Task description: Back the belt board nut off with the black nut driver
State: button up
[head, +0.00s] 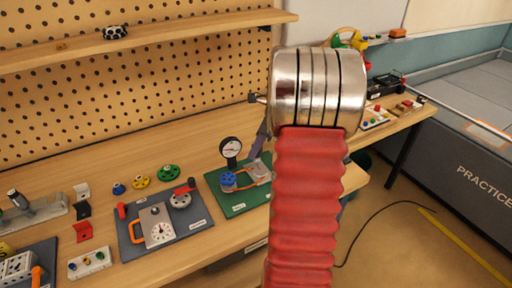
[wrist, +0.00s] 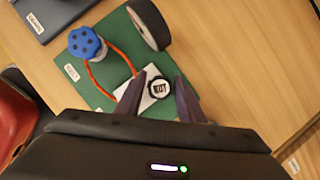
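The belt board (head: 235,204) is a green board on the bench; it also fills the middle of the wrist view (wrist: 104,92). It carries a blue knob (wrist: 86,44), an orange belt (wrist: 122,57) and a pale plate. A black cap lettered NUT (wrist: 158,88), seemingly the top of the black nut driver, stands over the pale plate. My gripper (wrist: 159,80) is open, with one dark finger on each side of the cap and a small gap showing. In the head view my gripper (head: 260,141) is above the board, partly behind my arm. The nut itself is hidden.
A round dial gauge (head: 231,148) stands at the board's back edge, close to my gripper. A dark blue board (head: 165,238) with an orange handle lies to the left. Small coloured parts lie behind it. Bare bench shows right of the green board in the wrist view.

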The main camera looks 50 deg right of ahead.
jog(key=c, duration=0.7)
jog(key=n, duration=0.3)
jog(key=n+g+y, duration=0.1)
jog(key=n, duration=0.2)
jog(key=shift+g+y, duration=0.3)
jog(key=shift+c, duration=0.2)
jog(key=n+g, duration=0.1)
jog(key=n, duration=0.2)
jog(key=n+g, duration=0.1)
jog(key=n, duration=0.2)
jog(key=shift+r+n+y, duration=0.1)
jog(key=shift+n+y, duration=0.2)
jog(key=shift+n, duration=0.1)
jog(key=o, duration=1.1)
